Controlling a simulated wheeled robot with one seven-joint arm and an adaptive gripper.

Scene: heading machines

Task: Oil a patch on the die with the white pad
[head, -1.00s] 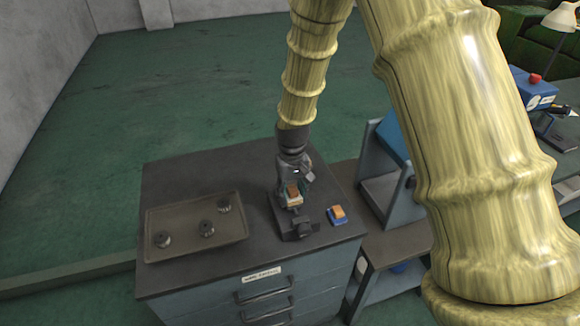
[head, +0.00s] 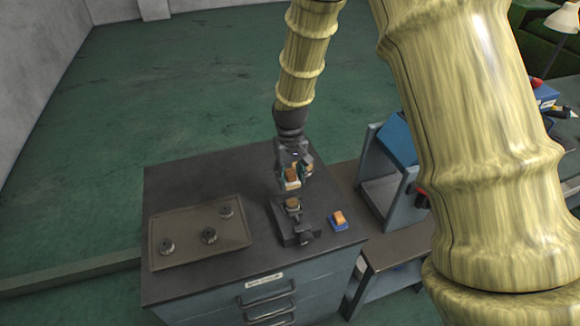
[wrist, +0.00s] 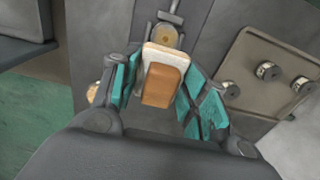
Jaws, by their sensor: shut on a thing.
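My gripper (head: 293,173) is shut on the white pad (head: 292,186), which has an orange-brown grip block on its back. In the wrist view the white pad (wrist: 158,53) sits between the teal fingers. The die (head: 293,203) is a small round piece with a brownish-gold face, held in the dark vise (head: 300,237) on the cabinet top. The pad is above the die, and a gap shows between them in the head view. In the wrist view the die (wrist: 165,37) shows just beyond the pad's edge. Whether its face is oiled I cannot tell.
A blue pad (head: 339,225) with an orange grip lies right of the vise. A tray (head: 165,262) with three round metal pieces lies to the left on the cabinet top (head: 190,178). A blue-grey machine (head: 388,185) stands to the right.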

